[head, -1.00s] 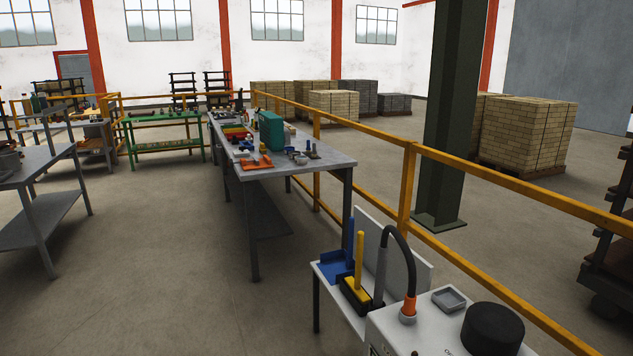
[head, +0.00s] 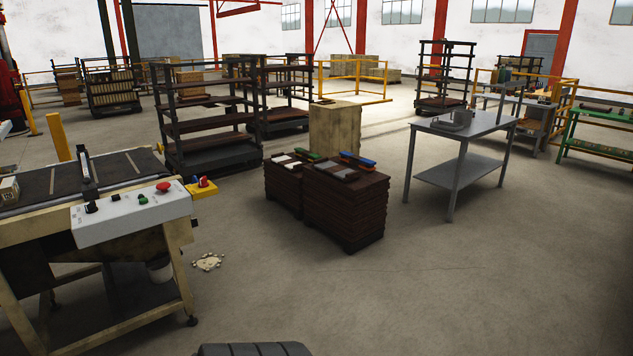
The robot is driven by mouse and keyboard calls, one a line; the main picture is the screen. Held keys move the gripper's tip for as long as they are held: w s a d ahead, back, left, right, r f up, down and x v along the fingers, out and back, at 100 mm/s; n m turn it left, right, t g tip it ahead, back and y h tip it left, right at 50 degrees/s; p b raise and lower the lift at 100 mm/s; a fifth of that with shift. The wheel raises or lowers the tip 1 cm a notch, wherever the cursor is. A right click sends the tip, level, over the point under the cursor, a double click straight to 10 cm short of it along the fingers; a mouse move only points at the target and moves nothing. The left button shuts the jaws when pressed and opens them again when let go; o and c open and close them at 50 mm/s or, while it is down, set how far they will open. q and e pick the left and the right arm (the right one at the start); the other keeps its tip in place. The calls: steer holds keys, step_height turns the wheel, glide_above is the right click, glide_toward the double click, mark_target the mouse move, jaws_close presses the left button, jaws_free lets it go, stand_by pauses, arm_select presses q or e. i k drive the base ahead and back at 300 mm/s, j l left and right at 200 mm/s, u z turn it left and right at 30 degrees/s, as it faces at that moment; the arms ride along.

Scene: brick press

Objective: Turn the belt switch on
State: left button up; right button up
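A belt table (head: 100,178) with a dark belt stands at the left in the head view. A white control box (head: 120,222) is fixed along its near side. The box carries a red mushroom button (head: 163,187), a green button (head: 143,199), a small black knob (head: 115,198) and another black part (head: 91,207) at the foot of an upright black bar. Which of these is the belt switch, and its position, is too small to tell. Neither of my grippers is in view.
Dark board stacks (head: 345,205) with tools on top stand mid-floor, near a tan block (head: 335,130) and dark racks (head: 205,120). A grey table (head: 465,128) stands to the right. A pale spill (head: 208,262) lies beside the belt table. The near floor at right is clear.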

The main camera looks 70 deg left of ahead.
mark_target(203, 183)
steer(key=u, duration=3.05)
steer(key=i+l+u, duration=0.15)
steer(key=u, duration=0.25)
steer(key=i+l+u, duration=0.2)
steer(key=u, duration=0.2)
steer(key=i+l, duration=0.2)
steer(key=l, duration=0.15)
steer(key=i+l+u, duration=0.15)
steer(key=i+l, duration=0.25)
steer(key=l, duration=0.3)
steer(key=i+l+u, duration=0.1)
steer(key=l, duration=0.25)
steer(key=i+l+u, duration=0.1)
steer(key=i+l, duration=0.35)
steer(key=l, duration=0.3)
steer(key=i+l+u, duration=0.1)
steer(key=l, duration=0.3)
steer(key=i, duration=0.1)
